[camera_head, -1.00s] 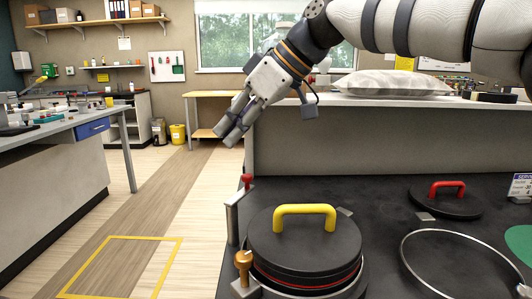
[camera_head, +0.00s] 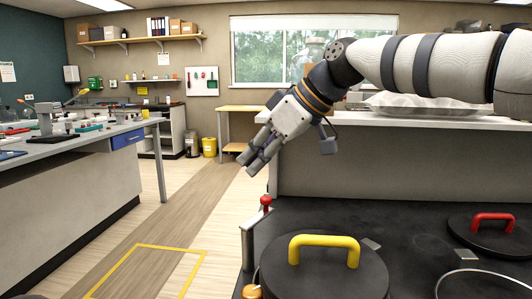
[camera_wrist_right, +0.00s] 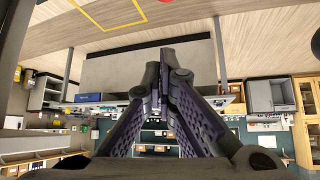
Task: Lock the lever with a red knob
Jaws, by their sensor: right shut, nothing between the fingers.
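The lever's red knob (camera_head: 266,201) stands upright on a grey post at the left edge of the black worktop, left of the port with the yellow-handled lid (camera_head: 340,270). My right gripper (camera_head: 250,164) is above and slightly left of the red knob, apart from it, pointing down and left. It is shut and empty; its closed fingers also fill the middle of the right wrist view (camera_wrist_right: 164,58). A red bit at the top edge of the wrist view is too cut off to identify. My left gripper is out of view.
An orange knob (camera_head: 252,291) shows at the bottom edge beside the yellow-handled lid. A second black lid with a red handle (camera_head: 492,222) lies at the right. A raised ledge (camera_head: 400,160) runs behind the worktop. Open floor lies to the left.

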